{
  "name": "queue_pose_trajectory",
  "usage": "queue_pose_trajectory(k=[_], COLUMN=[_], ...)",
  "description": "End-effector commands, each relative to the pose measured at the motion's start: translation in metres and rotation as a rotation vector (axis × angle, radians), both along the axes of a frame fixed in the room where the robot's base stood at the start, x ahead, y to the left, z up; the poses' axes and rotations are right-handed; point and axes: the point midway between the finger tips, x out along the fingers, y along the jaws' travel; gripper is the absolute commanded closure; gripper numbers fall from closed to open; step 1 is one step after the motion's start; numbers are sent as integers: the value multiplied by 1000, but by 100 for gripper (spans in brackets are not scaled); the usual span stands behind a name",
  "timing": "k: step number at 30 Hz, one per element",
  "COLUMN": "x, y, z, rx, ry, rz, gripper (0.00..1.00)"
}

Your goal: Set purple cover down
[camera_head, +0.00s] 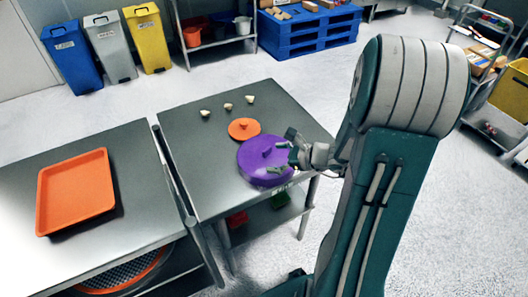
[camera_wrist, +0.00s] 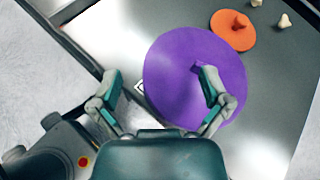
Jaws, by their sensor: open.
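The purple cover (camera_head: 262,166) is a round disc with a small knob, lying on the metal table (camera_head: 190,120) near its front right part. In the wrist view the purple cover (camera_wrist: 180,80) lies ahead of my gripper. My gripper (camera_head: 281,159) is at the cover's right side, over its edge. The right finger overlaps the cover and hides part of the knob; the left finger is off to the cover's left. I cannot tell whether a finger touches the cover.
A smaller orange lid (camera_head: 244,129) lies just behind the cover, with several small pale pieces (camera_head: 228,106) beyond it. An orange tray (camera_head: 76,190) sits on the left table. A round sieve (camera_head: 125,274) is below that table. The table's left part is clear.

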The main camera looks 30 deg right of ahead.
Motion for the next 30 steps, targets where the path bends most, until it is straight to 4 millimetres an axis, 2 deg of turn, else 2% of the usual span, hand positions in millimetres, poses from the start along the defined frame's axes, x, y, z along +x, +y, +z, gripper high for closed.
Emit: queue_pose_trajectory(k=[1,3,6,9,18,25,30], x=[2,4,4,7,45,62,86], y=[-18,-37,-55,-61,-44,-39,-31], z=[-13,-25,-37,-42,-59,-67,-79], rx=[59,123,180,203,203,202,202], ry=[19,33,44,47,46,46,47], rz=[-90,-194,-289,-327,-325,-327,-324], gripper=[3,3,3,3,3,3,3])
